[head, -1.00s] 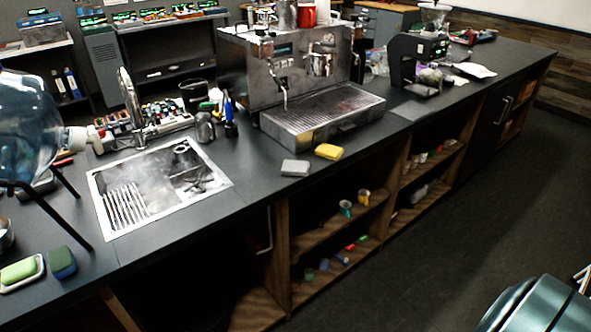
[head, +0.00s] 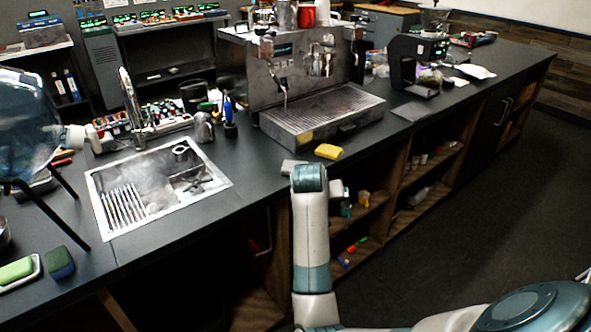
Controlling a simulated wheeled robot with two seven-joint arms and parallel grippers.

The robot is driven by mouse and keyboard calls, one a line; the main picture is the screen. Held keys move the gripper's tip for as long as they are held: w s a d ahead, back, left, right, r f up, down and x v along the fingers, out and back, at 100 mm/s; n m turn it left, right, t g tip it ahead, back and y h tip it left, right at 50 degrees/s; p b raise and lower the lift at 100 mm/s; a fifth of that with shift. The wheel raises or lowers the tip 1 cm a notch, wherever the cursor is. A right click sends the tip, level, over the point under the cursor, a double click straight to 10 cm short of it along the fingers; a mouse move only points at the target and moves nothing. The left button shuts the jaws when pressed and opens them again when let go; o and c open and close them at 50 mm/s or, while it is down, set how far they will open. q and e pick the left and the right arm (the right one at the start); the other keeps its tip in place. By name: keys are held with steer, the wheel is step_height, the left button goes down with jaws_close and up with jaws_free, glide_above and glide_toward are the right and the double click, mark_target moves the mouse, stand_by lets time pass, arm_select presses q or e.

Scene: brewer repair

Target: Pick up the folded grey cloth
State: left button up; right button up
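A small light grey folded piece (head: 288,167), which looks like the grey cloth, lies on the dark counter (head: 260,185) in front of the espresso machine. My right arm (head: 311,230) comes in from the lower right and rises in front of the counter edge. Its teal upper joint covers the right part of the grey piece. I cannot tell whether the arm touches it. No fingers of my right gripper show. My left gripper is not in view.
A yellow cloth or sponge (head: 328,151) lies just right of the grey piece. The espresso machine (head: 265,75) with its drip tray stands behind. A sink (head: 155,185) is to the left. Open shelves with small cups are below. The counter between sink and machine is mostly clear.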

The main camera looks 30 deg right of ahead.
steer(key=w+a+r+m+y, duration=0.1)
steer(key=w+r, duration=0.5)
steer(key=r, duration=0.4)
steer(key=w+a+r+m+y, duration=0.1)
steer(key=w+r+y, duration=0.1)
steer(key=w+r, duration=0.4)
step_height(320, 180, up, 5)
steer(key=shift+a+f+g, duration=0.2)
steer(key=shift+a+g, duration=0.1)
steer(key=shift+a, duration=0.05)
steer(key=p, duration=0.4)
glide_toward(295, 168)
steer(key=shift+w+d+f, duration=0.5)
steer(key=shift+d+f, duration=0.2)
steer(key=shift+f, duration=0.15)
steer(key=shift+w+d+f, duration=0.1)
steer(key=shift+w+f, duration=0.05)
steer(key=shift+f, duration=0.3)
